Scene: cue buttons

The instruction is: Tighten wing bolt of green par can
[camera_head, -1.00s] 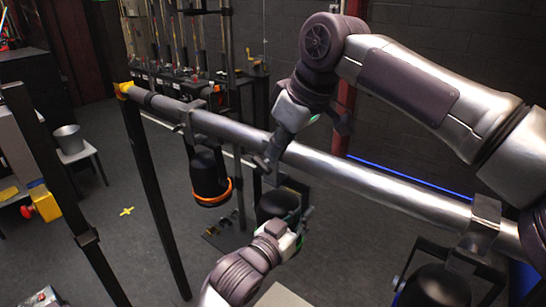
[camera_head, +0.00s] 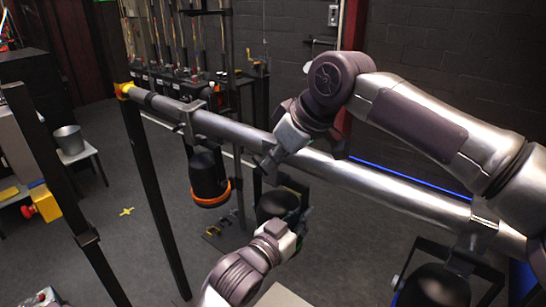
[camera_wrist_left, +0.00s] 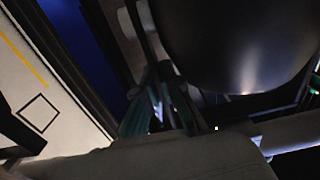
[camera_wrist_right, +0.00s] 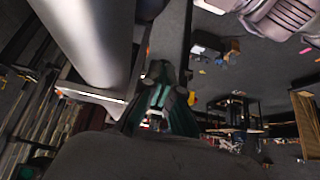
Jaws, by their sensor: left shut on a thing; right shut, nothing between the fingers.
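The middle par can (camera_head: 276,205), dark, hangs in its yoke below the pipe (camera_head: 350,180). I take it for the green one; its rim is mostly hidden by my left gripper. My left gripper (camera_head: 303,218) is shut at its right side; the exact part held is hidden. The left wrist view shows the dark round can (camera_wrist_left: 235,40) close beside the fingers (camera_wrist_left: 160,100). My right gripper (camera_head: 266,160) is shut and empty at the pipe, above the can, near its clamp. In the right wrist view its fingers (camera_wrist_right: 162,90) are together beside the pipe (camera_wrist_right: 95,40). The wing bolt is not clearly visible.
An orange-rimmed par can (camera_head: 208,180) hangs to the left and another dark can (camera_head: 433,288) to the right. A black stand post (camera_head: 155,195) holds the pipe's left end. A stool with a bucket (camera_head: 68,138) stands at left. The floor between is mostly clear.

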